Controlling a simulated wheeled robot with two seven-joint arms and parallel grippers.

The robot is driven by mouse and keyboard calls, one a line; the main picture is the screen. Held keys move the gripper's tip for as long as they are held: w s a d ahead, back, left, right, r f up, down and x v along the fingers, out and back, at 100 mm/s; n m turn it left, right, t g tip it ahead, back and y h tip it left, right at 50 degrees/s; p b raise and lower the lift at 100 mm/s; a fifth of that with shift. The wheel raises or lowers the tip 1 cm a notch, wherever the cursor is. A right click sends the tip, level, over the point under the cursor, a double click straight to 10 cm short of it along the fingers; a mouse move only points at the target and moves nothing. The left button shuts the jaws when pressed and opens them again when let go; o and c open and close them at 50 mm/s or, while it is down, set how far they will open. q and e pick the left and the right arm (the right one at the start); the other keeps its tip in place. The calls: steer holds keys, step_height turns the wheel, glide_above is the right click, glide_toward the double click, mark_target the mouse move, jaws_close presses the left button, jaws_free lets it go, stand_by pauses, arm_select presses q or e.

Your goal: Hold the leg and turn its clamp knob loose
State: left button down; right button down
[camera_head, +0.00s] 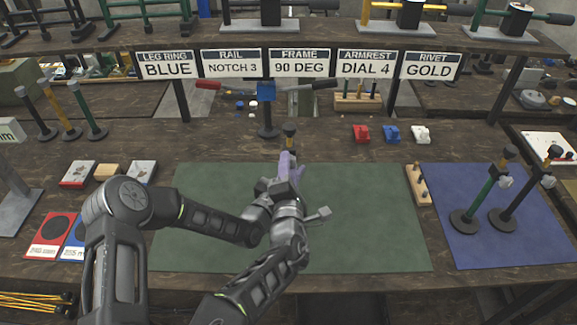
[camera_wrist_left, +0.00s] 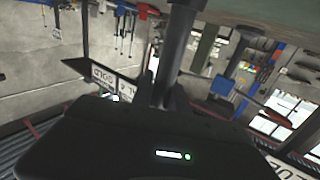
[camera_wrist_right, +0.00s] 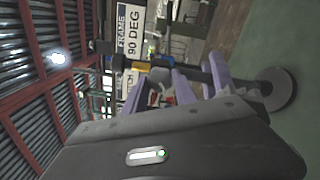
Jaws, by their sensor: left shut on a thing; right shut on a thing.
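The leg's round base (camera_wrist_right: 280,90) shows in the right wrist view. In the head view my arms hide the lower leg.
The green mat (camera_head: 370,230) is otherwise clear. A small peg block (camera_head: 418,184) lies at its right edge, beside a blue mat (camera_head: 520,225) with two more legs. A blue-headed press (camera_head: 267,110) stands behind. Red, blue and white blocks (camera_head: 391,134) sit back right.

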mark_target(289, 136)
steer(key=shift+f, duration=0.1)
steer(key=c, duration=1)
jaws_free()
steer(key=shift+r, duration=0.2)
steer(key=shift+r, duration=4.9)
